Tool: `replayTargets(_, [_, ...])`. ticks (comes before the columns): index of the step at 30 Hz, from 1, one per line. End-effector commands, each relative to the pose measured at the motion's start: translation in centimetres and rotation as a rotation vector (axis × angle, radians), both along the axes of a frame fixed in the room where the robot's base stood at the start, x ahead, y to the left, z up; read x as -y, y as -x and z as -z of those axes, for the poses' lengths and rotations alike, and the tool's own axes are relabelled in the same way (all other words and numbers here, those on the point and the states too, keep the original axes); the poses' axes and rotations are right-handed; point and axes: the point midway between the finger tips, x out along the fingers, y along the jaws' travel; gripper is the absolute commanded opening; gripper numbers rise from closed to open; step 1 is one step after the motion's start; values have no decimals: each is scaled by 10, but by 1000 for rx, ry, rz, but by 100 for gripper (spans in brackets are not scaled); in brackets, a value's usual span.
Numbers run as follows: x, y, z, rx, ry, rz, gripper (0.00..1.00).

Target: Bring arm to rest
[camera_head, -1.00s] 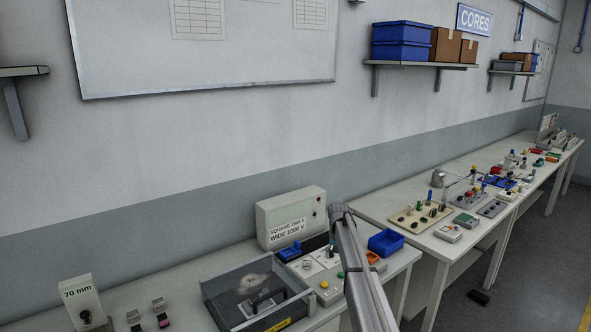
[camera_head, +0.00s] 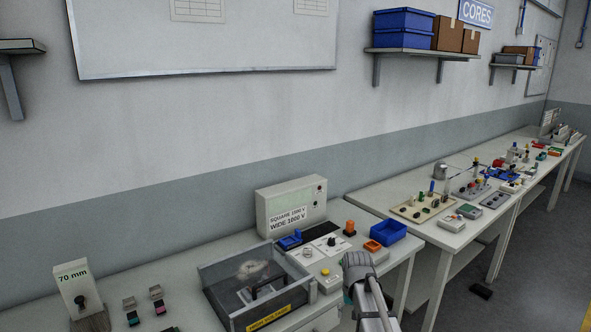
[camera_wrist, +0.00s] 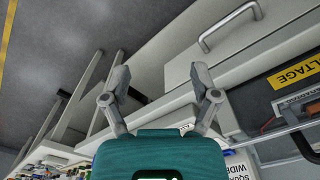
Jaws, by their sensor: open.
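My gripper (camera_wrist: 160,84) is in the wrist view with its two grey fingers spread apart and nothing between them. It hangs in front of the bench, with a pale drawer front (camera_wrist: 240,55) and the floor behind it. In the head view part of my arm (camera_head: 368,295) shows at the bottom centre, in front of the near bench's right end. I cannot make out the fingertips in the head view.
A second bench (camera_head: 440,232) stands to the right. Grey floor (camera_wrist: 60,30) is clear.

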Motion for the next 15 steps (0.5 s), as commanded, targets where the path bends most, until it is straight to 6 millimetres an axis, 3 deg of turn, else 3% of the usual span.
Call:
replayTargets(1, [1,35,10,0,0,-7,78])
replayTargets(6, [1,101,24,0,0,-29,78])
replayTargets(10, [2,134,31,0,0,-41,78])
replayTargets(15, [2,153,34,0,0,-50,78])
